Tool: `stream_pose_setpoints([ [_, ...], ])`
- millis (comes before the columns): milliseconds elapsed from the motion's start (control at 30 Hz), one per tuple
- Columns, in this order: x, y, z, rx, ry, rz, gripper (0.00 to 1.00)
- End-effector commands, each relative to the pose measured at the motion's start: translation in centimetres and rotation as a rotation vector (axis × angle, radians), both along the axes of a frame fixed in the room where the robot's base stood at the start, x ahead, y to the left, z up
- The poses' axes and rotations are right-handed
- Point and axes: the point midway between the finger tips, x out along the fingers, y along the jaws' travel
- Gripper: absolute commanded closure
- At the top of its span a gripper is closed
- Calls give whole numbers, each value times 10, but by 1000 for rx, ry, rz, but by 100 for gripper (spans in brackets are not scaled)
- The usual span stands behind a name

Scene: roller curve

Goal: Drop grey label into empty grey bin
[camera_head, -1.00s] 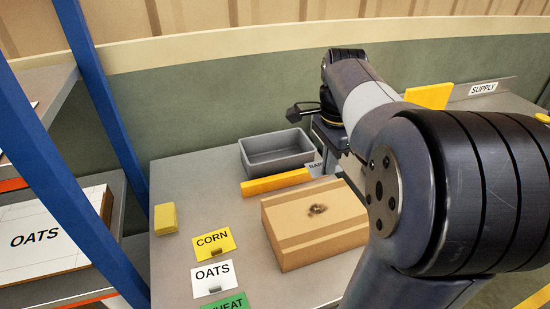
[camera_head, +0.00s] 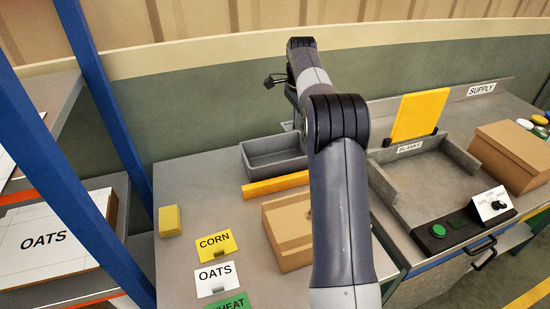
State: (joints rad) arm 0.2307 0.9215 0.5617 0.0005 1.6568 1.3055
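The grey bin (camera_head: 262,163) stands at the back of the grey table, and the part of its inside that shows is empty. The grey label (camera_head: 288,126), with partly readable dark lettering, shows just behind the bin's back right rim. My gripper (camera_head: 298,118) is at the end of my arm beside the label, above or behind the bin's right end. Its fingers are mostly hidden by my arm. The label has moved along with the gripper, so it appears held.
A yellow bar (camera_head: 275,188) lies in front of the bin, and a cardboard box (camera_head: 285,225) nearer. Corn (camera_head: 215,245), oats (camera_head: 214,279) and wheat (camera_head: 228,304) labels and a yellow block (camera_head: 169,221) are at left. A blue rack post (camera_head: 105,100) stands left. The blanks tray (camera_head: 400,190) is right.

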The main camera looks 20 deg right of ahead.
Motion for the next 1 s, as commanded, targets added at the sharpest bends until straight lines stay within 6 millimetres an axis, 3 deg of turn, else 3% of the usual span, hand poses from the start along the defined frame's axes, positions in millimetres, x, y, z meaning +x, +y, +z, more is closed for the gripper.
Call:
stream_pose_setpoints([
  [200,43,6,-30,0,2,1,100],
  [400,67,12,-56,0,1,1,100],
  [767,77,17,-80,0,1,-1,100],
  [1000,77,17,-107,0,3,0,100],
])
